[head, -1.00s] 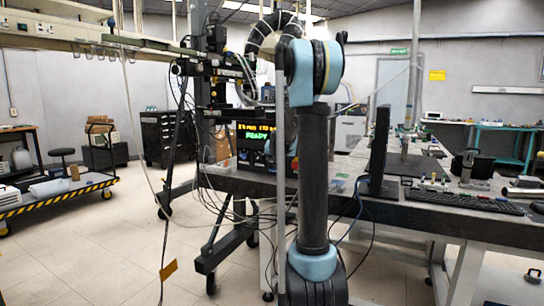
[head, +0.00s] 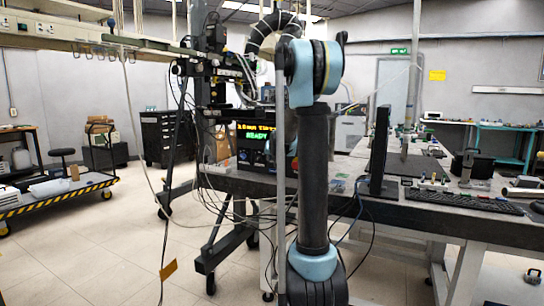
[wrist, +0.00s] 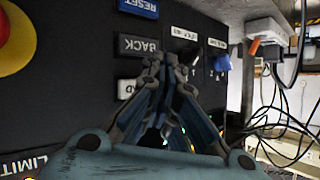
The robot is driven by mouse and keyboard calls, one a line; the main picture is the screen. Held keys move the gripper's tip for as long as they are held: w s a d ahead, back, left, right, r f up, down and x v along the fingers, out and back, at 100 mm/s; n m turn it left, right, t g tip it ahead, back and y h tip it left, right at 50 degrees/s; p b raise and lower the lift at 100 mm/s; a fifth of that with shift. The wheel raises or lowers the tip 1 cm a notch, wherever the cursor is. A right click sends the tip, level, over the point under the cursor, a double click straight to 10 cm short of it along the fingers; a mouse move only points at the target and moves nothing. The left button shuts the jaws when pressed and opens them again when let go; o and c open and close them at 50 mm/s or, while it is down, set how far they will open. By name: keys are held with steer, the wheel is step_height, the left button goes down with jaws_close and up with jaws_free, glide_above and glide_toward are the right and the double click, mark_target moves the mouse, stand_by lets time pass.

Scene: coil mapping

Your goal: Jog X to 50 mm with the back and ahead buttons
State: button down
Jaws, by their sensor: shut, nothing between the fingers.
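My gripper (wrist: 160,68) is shut and empty in the wrist view. Its fingertips are in front of the black control panel (wrist: 75,75), just right of the BACK label (wrist: 138,45). Below it is a white label ending in "AD" (wrist: 127,88), partly hidden by a finger. The fingers hide any button beside these labels, and I cannot tell whether they touch the panel. In the head view, the control box's display (head: 255,132) shows yellow text above a green READY line. The yellow reading is too small to read surely. My arm hides the gripper there.
A blue RESET label (wrist: 140,8) is above BACK. A red and yellow knob (wrist: 15,38) is at upper left and a LIMIT label (wrist: 25,163) at lower left. A blue knob (wrist: 222,63) is to the right, with loose cables (wrist: 285,120) beyond the panel edge.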

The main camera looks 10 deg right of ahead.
steer(key=shift+w+d+r, duration=0.1)
steer(key=shift+w+d, duration=0.4)
steer(key=shift+w, duration=0.05)
stand_by(1.1)
steer(key=shift+s+a, duration=0.1)
steer(key=shift+s, duration=0.05)
steer(key=shift+s+a, duration=0.4)
steer(key=shift+s, duration=0.15)
stand_by(0.4)
steer(key=s+a, duration=0.1)
steer(key=s, duration=0.1)
steer(key=s+a, duration=0.2)
stand_by(0.4)
stand_by(0.4)
